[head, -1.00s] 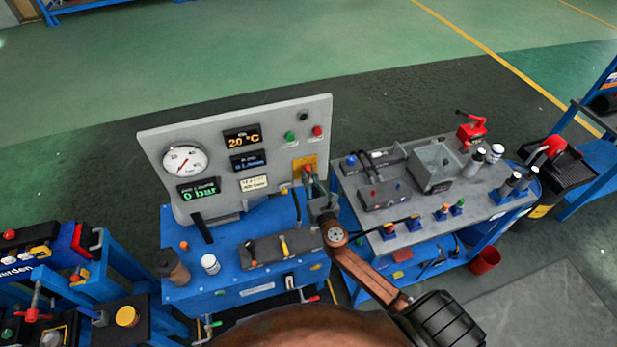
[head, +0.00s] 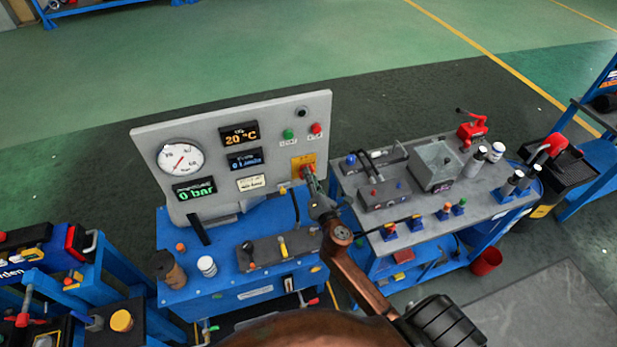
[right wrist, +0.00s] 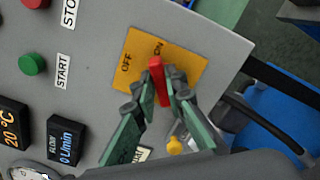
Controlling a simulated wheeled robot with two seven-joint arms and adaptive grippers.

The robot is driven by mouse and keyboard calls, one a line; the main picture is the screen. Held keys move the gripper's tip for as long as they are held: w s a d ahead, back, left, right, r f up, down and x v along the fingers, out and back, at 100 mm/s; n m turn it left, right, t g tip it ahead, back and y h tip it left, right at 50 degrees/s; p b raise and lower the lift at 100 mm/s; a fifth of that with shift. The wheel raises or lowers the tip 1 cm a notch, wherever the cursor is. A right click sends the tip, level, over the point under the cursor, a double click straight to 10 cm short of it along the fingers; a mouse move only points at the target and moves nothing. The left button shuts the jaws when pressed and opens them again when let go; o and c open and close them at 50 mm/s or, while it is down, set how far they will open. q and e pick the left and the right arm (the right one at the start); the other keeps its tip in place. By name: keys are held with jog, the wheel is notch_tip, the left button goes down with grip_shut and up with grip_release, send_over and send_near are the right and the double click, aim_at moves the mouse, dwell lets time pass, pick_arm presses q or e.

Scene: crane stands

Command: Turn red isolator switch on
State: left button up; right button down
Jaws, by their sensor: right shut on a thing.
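The red isolator switch (right wrist: 157,82) is on a yellow plate (right wrist: 190,65) marked OFF and ON, on the grey upright panel. In the right wrist view its handle's far end lies close to the ON mark, with OFF to its left. My right gripper (right wrist: 160,86) is shut on the red handle, one finger on each side. In the head view my right gripper (head: 310,178) is at the panel's lower right and hides most of the switch; the yellow plate (head: 298,166) shows behind it. My left gripper is not in view.
Green (head: 288,134) and red (head: 316,128) buttons sit above the plate. A yellow knob (right wrist: 174,146) is close below the fingers. Displays read 20 °C and 0 bar. A second bench (head: 400,239) with fittings stands close to the right of my arm.

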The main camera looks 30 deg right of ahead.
jog(key=shift+d+f+m, duration=0.1)
jog(key=shift+f+m, duration=0.05)
jog(key=shift+m, duration=1.7)
jog(key=shift+f+m, duration=0.1)
jog(key=shift+m, duration=1.75)
jog(key=c, duration=2)
grip_release()
jog(key=shift+o, duration=0.2)
jog(key=v, duration=1.2)
